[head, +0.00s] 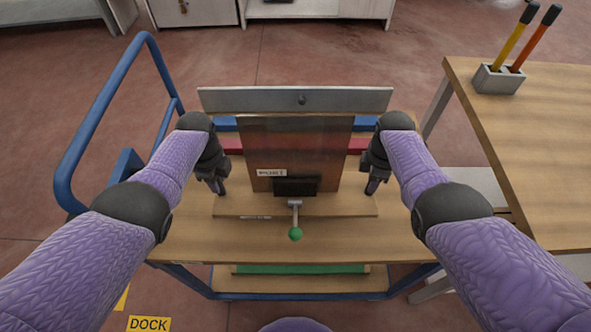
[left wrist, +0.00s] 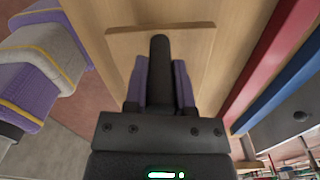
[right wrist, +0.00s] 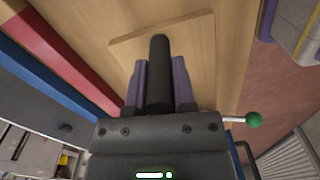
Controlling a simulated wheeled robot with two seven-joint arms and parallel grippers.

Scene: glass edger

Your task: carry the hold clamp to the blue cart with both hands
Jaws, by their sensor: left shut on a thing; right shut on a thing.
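The hold clamp has a flat wooden base (head: 340,206), a brown upright panel (head: 300,150), a black clamp block and a lever with a green knob (head: 295,234). It is upright over the wooden top of the blue cart (head: 200,240). I cannot tell whether its base touches the top. My left gripper (head: 220,190) is shut on a black post handle at the base's left end, seen in the left wrist view (left wrist: 160,75). My right gripper (head: 373,188) is shut on the matching handle (right wrist: 159,75) at the right end.
A blue tubular rail (head: 100,110) rises at the cart's left. Red (head: 355,144) and blue bars and a grey beam (head: 225,99) lie beyond the panel. A wooden table (head: 540,150) with a grey block (head: 498,79) holding two handled tools stands right. The cart top's front is clear.

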